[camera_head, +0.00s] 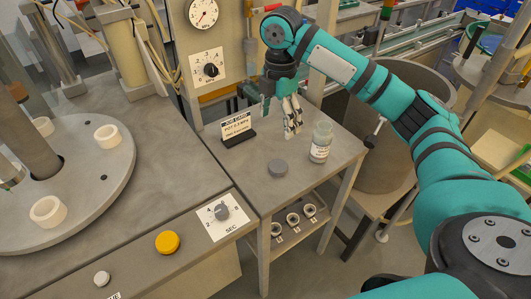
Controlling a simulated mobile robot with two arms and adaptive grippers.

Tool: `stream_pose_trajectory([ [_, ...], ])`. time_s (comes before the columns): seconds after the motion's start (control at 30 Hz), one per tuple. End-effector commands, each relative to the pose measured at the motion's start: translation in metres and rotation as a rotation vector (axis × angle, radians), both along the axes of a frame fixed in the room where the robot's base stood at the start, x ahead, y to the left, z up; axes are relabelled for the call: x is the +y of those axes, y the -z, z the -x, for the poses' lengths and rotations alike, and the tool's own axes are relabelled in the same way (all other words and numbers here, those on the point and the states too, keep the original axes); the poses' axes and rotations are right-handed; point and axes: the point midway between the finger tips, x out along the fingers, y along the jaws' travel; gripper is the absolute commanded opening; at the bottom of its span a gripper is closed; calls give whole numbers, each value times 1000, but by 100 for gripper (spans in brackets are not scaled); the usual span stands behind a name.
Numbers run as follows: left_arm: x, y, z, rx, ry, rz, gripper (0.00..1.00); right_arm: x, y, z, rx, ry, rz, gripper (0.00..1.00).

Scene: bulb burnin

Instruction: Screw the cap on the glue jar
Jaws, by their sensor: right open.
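The glue jar (321,143) is a small clear jar with a white label, standing upright on the small grey side table (313,180). Its top appears uncapped. My left gripper does not show.
A small sign (238,130) stands on the table left of my right gripper. A large round turntable (75,215) with white cups fills the left. A grey bin (385,135) stands right of the table. The table's front right area is clear.

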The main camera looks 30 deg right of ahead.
Motion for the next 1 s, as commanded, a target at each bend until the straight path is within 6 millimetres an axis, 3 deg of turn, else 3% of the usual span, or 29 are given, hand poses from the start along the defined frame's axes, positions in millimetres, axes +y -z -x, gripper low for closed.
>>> stream_pose_trajectory([
  [0.07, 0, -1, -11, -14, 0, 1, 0, -3, -4, 0, 1, -2, -2, 78],
  [0.17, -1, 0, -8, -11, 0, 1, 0, -3, -5, 0, 3, -3, -3, 78],
  [0.4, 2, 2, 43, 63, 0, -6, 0, -3, -3, 0, 2, -2, -3, 78],
  [0.47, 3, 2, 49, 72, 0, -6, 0, -3, 0, 0, 3, -2, -3, 78],
  [0.57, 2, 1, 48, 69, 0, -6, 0, -3, 15, 1, 5, -2, 0, 78],
  [0.83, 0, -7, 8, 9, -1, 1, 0, -3, 74, 2, 5, -2, -1, 78],
  [1.0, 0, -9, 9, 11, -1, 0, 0, -3, 104, 1, 3, -2, -3, 78],
])
